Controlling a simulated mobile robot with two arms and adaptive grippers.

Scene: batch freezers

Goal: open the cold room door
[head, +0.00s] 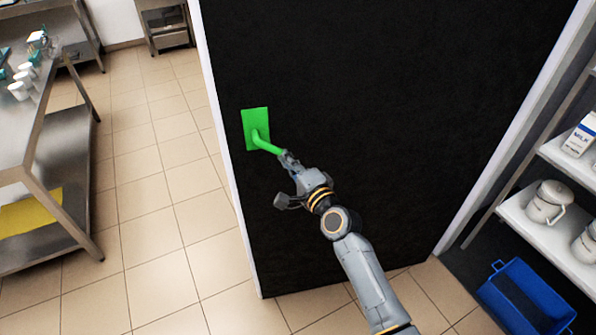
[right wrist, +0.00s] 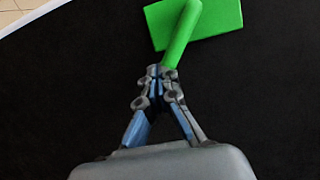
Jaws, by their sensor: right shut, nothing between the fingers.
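The cold room door (head: 390,110) is a large black panel with pale edges, filling the middle of the head view. Its green handle (head: 264,144) is a lever on a green plate near the door's left edge. The handle also shows in the right wrist view (right wrist: 182,36), running from the plate down to my fingertips. My right gripper (head: 287,158) is at the lever's free end, its fingers shut with nothing between them. In the right wrist view the fingertips (right wrist: 161,72) overlap the lever's tip; I cannot tell whether they touch. My left gripper is out of view.
A steel table (head: 32,120) with small containers stands at the left. Tiled floor (head: 150,190) lies clear between it and the door. At the right are white shelves (head: 545,225) with a milk carton (head: 580,135) and jars, and a blue crate (head: 524,298) on the floor.

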